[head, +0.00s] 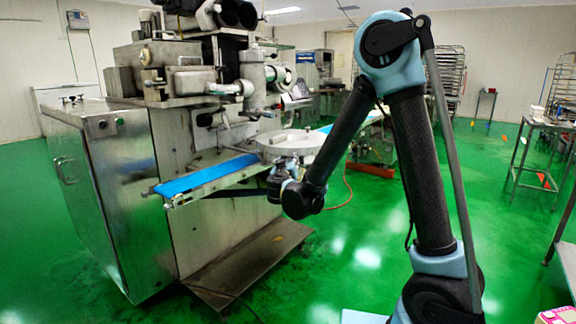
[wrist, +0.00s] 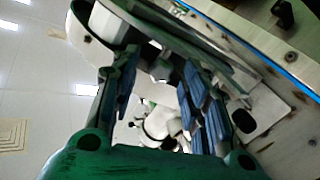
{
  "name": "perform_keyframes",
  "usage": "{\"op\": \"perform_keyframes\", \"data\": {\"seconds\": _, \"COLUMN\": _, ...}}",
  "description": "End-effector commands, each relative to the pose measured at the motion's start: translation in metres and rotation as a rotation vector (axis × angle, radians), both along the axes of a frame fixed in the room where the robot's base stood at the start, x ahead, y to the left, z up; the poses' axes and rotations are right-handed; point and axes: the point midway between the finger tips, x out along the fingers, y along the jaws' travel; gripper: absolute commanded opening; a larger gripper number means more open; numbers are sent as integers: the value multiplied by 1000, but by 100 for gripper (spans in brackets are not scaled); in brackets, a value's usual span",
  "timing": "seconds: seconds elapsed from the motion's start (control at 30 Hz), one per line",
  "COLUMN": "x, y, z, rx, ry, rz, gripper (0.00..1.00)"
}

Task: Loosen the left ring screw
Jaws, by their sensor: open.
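The encrusting machine (head: 215,120) stands left of centre in the head view, with metal parts and a cylinder at its front. I cannot make out the left ring screw for certain in either view. My gripper (head: 285,163) is at the machine's front, by the round metal plate (head: 300,140) beside the conveyor; its fingertips are too small to tell apart there. In the wrist view my gripper (wrist: 160,78) is open, its blue-padded fingers apart. Pale metal machine parts (wrist: 160,125) show through the gap between the fingers. I see nothing held, and cannot tell whether the fingers touch anything.
A blue conveyor belt (head: 207,175) juts out left of my gripper; its blue edge also crosses the upper right of the wrist view. A metal plate (head: 250,262) lies low in front of the machine. Racks and tables (head: 540,130) stand at the right. Green floor is open between.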

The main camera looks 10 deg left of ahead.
Motion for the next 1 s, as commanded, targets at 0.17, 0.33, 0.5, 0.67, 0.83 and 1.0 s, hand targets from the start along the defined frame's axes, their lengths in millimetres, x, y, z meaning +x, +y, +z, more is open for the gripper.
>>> {"op": "perform_keyframes", "data": {"seconds": 0.17, "x": 0, "y": 0, "z": 0, "rx": 0, "ry": 0, "rz": 0, "gripper": 10}}
{"op": "perform_keyframes", "data": {"seconds": 0.33, "x": -1, "y": 4, "z": 0, "rx": 0, "ry": 0, "rz": 1, "gripper": 0}}
{"op": "perform_keyframes", "data": {"seconds": 0.5, "x": -1, "y": 2, "z": 0, "rx": -12, "ry": -1, "rz": 1, "gripper": 0}}
{"op": "perform_keyframes", "data": {"seconds": 0.67, "x": -1, "y": 2, "z": 0, "rx": -58, "ry": -8, "rz": 2, "gripper": 0}}
{"op": "perform_keyframes", "data": {"seconds": 0.83, "x": -1, "y": 2, "z": 0, "rx": -160, "ry": -21, "rz": 2, "gripper": 0}}
{"op": "perform_keyframes", "data": {"seconds": 1.0, "x": -1, "y": 2, "z": -1, "rx": -304, "ry": -42, "rz": 1, "gripper": 0}}
